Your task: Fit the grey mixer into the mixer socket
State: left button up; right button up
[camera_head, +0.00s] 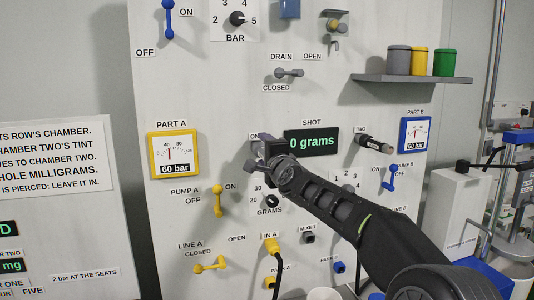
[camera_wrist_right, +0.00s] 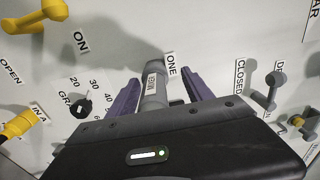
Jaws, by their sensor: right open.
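The grey mixer (camera_wrist_right: 153,92) shows in the right wrist view as a grey cylinder with a partly readable label, standing out from the panel beside the label ONE. My right gripper (camera_wrist_right: 163,84) is open, with one purple finger on each side of the mixer; I cannot tell whether they touch it. In the head view my right gripper (camera_head: 257,152) is at the panel left of the grams display and hides the mixer. The MIXER label (camera_head: 308,237) is low on the panel, right of IN A; its socket is hard to make out. My left gripper is not in view.
A dark cylinder (camera_head: 375,144) sticks out at TWO. The yellow plug (camera_head: 271,244) with its black cable is at IN A. Pump levers, a knob (camera_head: 271,201) and the drain lever (camera_head: 289,73) stand out from the panel. A shelf (camera_head: 410,78) holds three pots.

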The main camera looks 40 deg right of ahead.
jog(key=shift+w+f, duration=0.15)
jog(key=shift+f, duration=0.5)
jog(key=c, duration=1)
grip_shut()
jog(key=shift+r, duration=0.2)
jog(key=shift+a+f+b, duration=0.1)
jog(key=shift+f+b, duration=0.2)
jog(key=shift+f, duration=0.05)
jog(key=shift+a+f, duration=0.1)
jog(key=shift+f, duration=0.2)
jog(key=shift+b+v, duration=0.45)
jog(key=shift+v, duration=0.85)
jog(key=shift+s, duration=0.5)
jog(key=shift+s+a+r, duration=0.1)
jog(key=shift+s+r, duration=0.15)
jog(key=shift+s, duration=0.2)
